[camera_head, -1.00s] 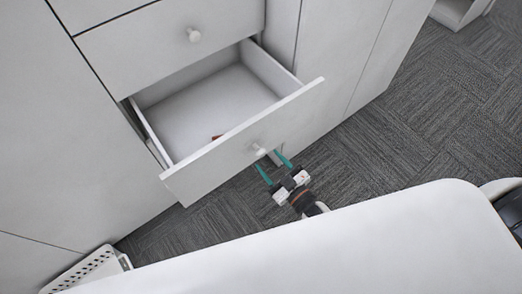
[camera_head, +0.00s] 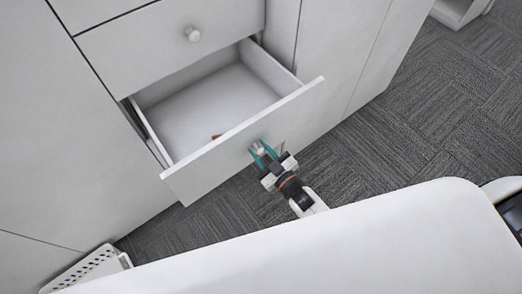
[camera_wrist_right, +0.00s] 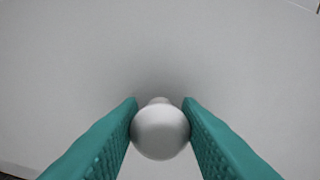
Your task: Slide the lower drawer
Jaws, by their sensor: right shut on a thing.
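The lower drawer (camera_head: 226,154) is pulled open from the white cabinet and shows its bare inside, with a small reddish thing (camera_head: 216,137) near its front. My right gripper (camera_head: 263,150) is at the drawer front, its teal fingers on either side of the round knob. In the right wrist view the white knob (camera_wrist_right: 160,131) sits between the two fingers (camera_wrist_right: 160,120), which are shut on it. The knob's stem points to the drawer front behind it. My left gripper is not in view.
A closed upper drawer with a knob (camera_head: 193,35) is above. A white surface (camera_head: 330,245) fills the near foreground. A white perforated basket (camera_head: 90,268) stands at the lower left. Grey carpet (camera_head: 420,110) is clear to the right.

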